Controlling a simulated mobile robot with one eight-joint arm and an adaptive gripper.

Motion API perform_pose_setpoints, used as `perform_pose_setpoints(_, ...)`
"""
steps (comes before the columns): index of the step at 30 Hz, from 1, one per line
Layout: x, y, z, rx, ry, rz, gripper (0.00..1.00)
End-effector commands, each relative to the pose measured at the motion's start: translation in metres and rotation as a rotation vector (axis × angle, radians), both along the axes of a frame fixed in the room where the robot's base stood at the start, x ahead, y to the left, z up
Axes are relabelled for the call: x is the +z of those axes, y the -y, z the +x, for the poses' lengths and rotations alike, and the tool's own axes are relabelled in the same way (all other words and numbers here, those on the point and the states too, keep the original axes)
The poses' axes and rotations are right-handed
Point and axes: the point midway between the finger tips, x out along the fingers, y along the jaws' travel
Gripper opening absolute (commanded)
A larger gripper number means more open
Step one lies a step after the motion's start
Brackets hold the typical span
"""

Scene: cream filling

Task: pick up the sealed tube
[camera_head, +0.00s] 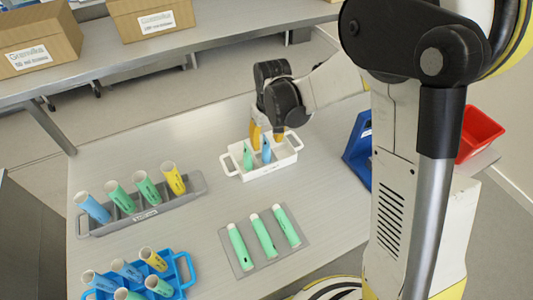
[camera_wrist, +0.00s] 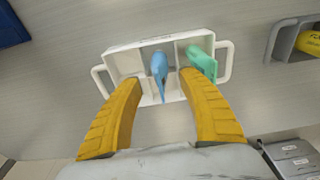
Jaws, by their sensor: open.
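A white two-handled tray (camera_head: 271,172) stands on the table in the head view, and its rim shows in the wrist view (camera_wrist: 124,64). It holds a blue tube (camera_head: 266,154) and a green tube (camera_head: 247,157), both standing up. In the wrist view the blue tube (camera_wrist: 159,66) has a flat, pinched end, and the green tube (camera_wrist: 202,62) leans in the right compartment. My gripper (camera_head: 266,138) is over the tray's far side. Its yellow fingers (camera_wrist: 158,82) are open, one on each side of the blue tube in the wrist picture. I cannot tell whether they touch it.
A grey rack (camera_head: 150,213) with several open tubes stands at left. A blue rack (camera_head: 186,275) with more tubes is at front left. Several green tubes lie on a grey mat (camera_head: 295,262). A blue bin (camera_head: 357,150) and a red bin (camera_head: 480,133) are at right.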

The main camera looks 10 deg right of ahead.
Motion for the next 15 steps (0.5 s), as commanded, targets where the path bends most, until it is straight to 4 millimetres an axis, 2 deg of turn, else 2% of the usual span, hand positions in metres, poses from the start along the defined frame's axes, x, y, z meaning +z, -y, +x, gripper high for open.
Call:
perform_pose_setpoints(3, -0.024, -0.002, 0.001, 0.000, 0.000, 0.000, 0.48)
perform_pose_setpoints(6, -0.036, -0.002, 0.003, 0.000, 0.000, 0.000, 0.48)
perform_pose_setpoints(13, -0.037, -0.002, 0.003, 0.000, 0.000, 0.000, 0.48)
perform_pose_setpoints(14, -0.037, -0.002, 0.003, 0.000, 0.000, 0.000, 0.40)
perform_pose_setpoints(15, -0.037, -0.002, 0.003, 0.000, 0.000, 0.000, 0.28)
